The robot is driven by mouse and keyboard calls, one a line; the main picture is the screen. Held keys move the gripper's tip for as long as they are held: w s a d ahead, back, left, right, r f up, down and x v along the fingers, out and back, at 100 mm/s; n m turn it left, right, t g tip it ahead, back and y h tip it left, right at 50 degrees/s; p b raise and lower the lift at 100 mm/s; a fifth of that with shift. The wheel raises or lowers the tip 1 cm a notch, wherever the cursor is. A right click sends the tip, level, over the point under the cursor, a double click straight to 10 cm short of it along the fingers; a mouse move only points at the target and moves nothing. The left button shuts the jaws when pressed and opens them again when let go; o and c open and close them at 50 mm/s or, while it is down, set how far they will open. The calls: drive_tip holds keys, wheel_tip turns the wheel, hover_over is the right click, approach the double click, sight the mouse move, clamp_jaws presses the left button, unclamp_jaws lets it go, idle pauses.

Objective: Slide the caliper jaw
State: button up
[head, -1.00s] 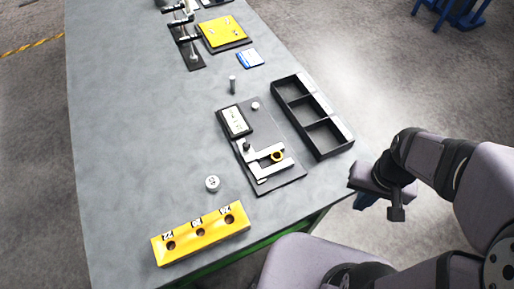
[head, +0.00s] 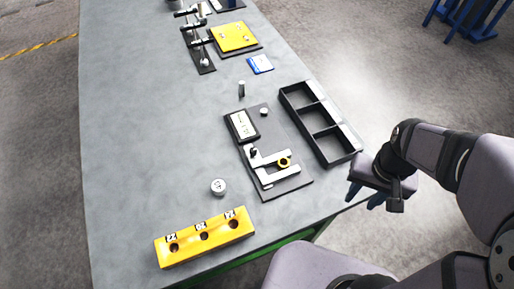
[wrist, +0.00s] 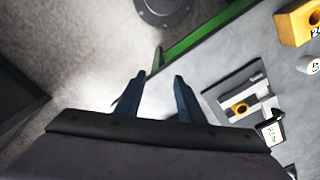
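The caliper lies on a dark base plate (head: 297,183) near the table's right edge. Its pale metal jaws (head: 263,180) form a bracket shape, with a small black knob (head: 254,153) on one part. A gold ring (head: 284,161) sits between the jaws, and a black-framed white label or display (head: 242,124) is at the far left of the plate. The wrist view shows the gold ring (wrist: 240,108) and plate at right. My gripper (wrist: 159,80) is open and empty, its blue fingers apart, beyond the table edge and clear of the caliper.
A black three-compartment tray (head: 330,147) stands right of the plate, between it and the table edge. A yellow block with three holes (head: 204,237) and a round weight (head: 218,187) are at the near left. A small metal cylinder (head: 241,89) stands behind. The table's left side is clear.

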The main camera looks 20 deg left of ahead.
drive_tip(key=w+a, duration=0.5)
drive_tip(key=a, duration=0.1)
wheel_tip(320, 180, up, 3)
drive_tip(key=b, duration=0.3)
hover_over(254, 149)
drive_tip(key=shift+a+f, duration=0.15)
drive_tip(key=shift+f+p, duration=1.25)
drive_tip(key=shift+f, duration=2.4)
drive_tip(key=shift+c, duration=0.3)
clamp_jaws()
